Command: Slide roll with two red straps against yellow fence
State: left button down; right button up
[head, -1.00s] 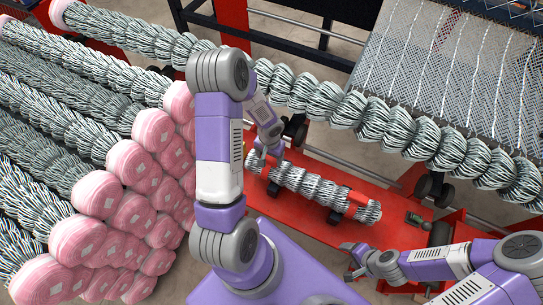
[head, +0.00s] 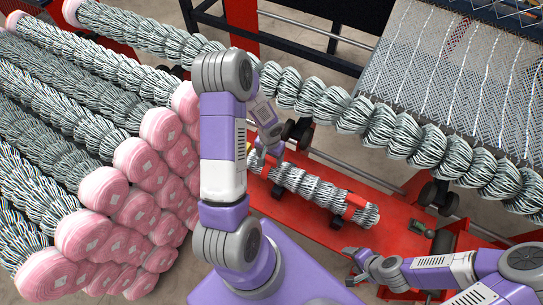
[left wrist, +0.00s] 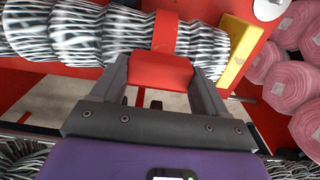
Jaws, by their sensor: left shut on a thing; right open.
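The striped grey-white roll (head: 310,187) lies on the red bench in the head view. One red strap (head: 355,204) shows near its right end; the other strap (left wrist: 166,32) shows in the left wrist view (left wrist: 160,70), where its red block sits between my fingers. My left gripper (head: 264,158) is shut on the roll at this strap. The yellow fence (left wrist: 240,52) stands beside the roll's end in the left wrist view. The end is very close to it; contact is unclear. My right gripper (head: 354,266) is open and empty, low over the bench's front.
The red bench (head: 395,215) carries dark fittings (head: 421,228) right of the roll. A long striped roll (head: 340,105) crosses behind it, before the woven sheet (head: 445,75). Stacked rolls with pink ends (head: 137,167) fill the left. My left arm hides part of the bench.

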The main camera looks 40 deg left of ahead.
pick_arm(q)
jog(key=shift+s+a+r+p, duration=0.15)
jog(key=shift+a+p, duration=0.15)
jog(key=shift+a, duration=0.5)
jog(key=shift+s+a+f+p, duration=0.1)
jog(key=shift+a+p, duration=0.2)
jog(key=shift+a, duration=0.5)
jog(key=shift+d, duration=0.1)
dwell(0.4)
grip_release()
jog(key=shift+s, duration=0.2)
notch_tip(320, 180, up, 8)
jog(key=shift+w+d+f, duration=0.1)
jog(key=shift+w+f, duration=0.05)
jog(key=shift+f, duration=0.1)
dwell(0.5)
